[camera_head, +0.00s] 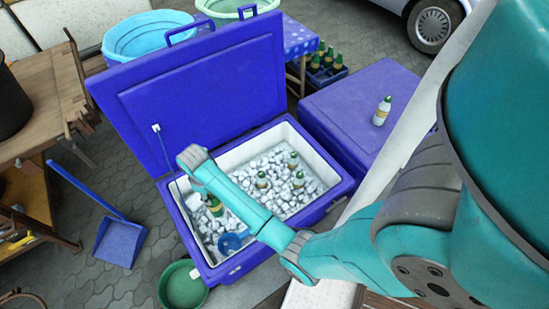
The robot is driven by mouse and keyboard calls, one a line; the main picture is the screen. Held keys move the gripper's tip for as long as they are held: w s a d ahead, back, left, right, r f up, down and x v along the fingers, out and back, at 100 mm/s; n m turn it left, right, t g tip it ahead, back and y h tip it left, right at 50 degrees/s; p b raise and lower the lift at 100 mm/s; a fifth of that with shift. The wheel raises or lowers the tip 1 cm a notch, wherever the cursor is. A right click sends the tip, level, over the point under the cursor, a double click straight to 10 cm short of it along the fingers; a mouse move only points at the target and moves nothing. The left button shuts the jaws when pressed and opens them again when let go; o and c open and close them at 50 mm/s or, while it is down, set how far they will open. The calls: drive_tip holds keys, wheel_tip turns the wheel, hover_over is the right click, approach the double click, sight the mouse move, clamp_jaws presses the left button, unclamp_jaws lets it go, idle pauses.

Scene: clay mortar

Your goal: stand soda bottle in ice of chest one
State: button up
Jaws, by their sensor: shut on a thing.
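Chest one (335,190) is the open blue cooler with white inner walls, its lid raised at the back left. Loose ice (250,205) covers its floor, and several green-capped bottles (262,181) stand in it. My arm reaches over the chest from the right. My gripper (211,197) is below the wrist at the left part of the chest, mostly hidden by the arm. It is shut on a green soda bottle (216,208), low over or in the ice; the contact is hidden.
A blue round object (230,243) lies in the ice near the front wall. A blue dustpan (119,243) and a green basin (183,286) are on the paving. The raised lid (200,85) blocks the back left.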

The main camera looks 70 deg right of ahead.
drive_tip(key=s+d+n, duration=0.4)
drive_tip(key=s+d, duration=1.4)
drive_tip(key=d, duration=0.4)
drive_tip(key=shift+d+n, duration=0.3)
drive_tip(key=shift+n, duration=0.1)
drive_tip(key=shift+f, duration=13.25)
drive_tip(key=o, duration=1.7)
drive_tip(key=shift+s, duration=0.1)
drive_tip(key=shift+r, duration=13.5)
